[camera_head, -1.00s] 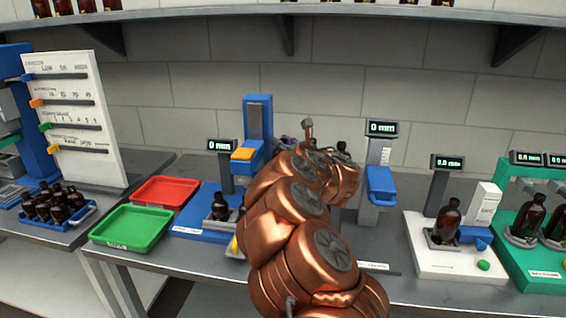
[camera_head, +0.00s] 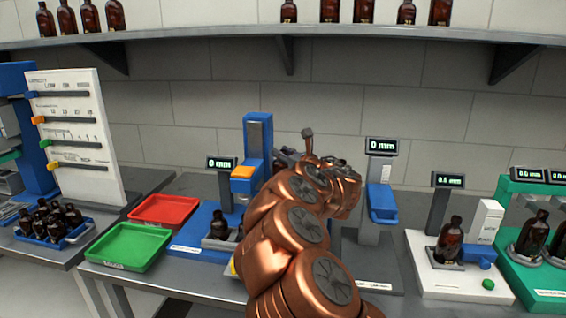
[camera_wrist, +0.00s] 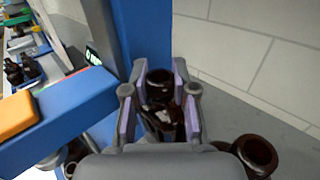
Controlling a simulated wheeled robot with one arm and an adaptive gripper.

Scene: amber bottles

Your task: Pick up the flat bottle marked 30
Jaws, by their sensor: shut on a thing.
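In the wrist view my gripper (camera_wrist: 158,100) is shut on a dark amber bottle (camera_wrist: 159,78), its open neck between the two purple-padded fingers. No mark 30 is readable on it, and whether it is flat cannot be told. A second amber bottle (camera_wrist: 256,153) stands just right of the gripper, partly cut off by it. In the head view my copper arm covers the gripper and the held bottle.
A blue post station (camera_head: 258,135) with an orange block stands close left of the gripper. Red (camera_head: 163,210) and green (camera_head: 126,246) trays lie left. A blue rack (camera_head: 82,233) holds several bottles. More bottles stand on the upper shelf (camera_head: 220,33) and at right stations.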

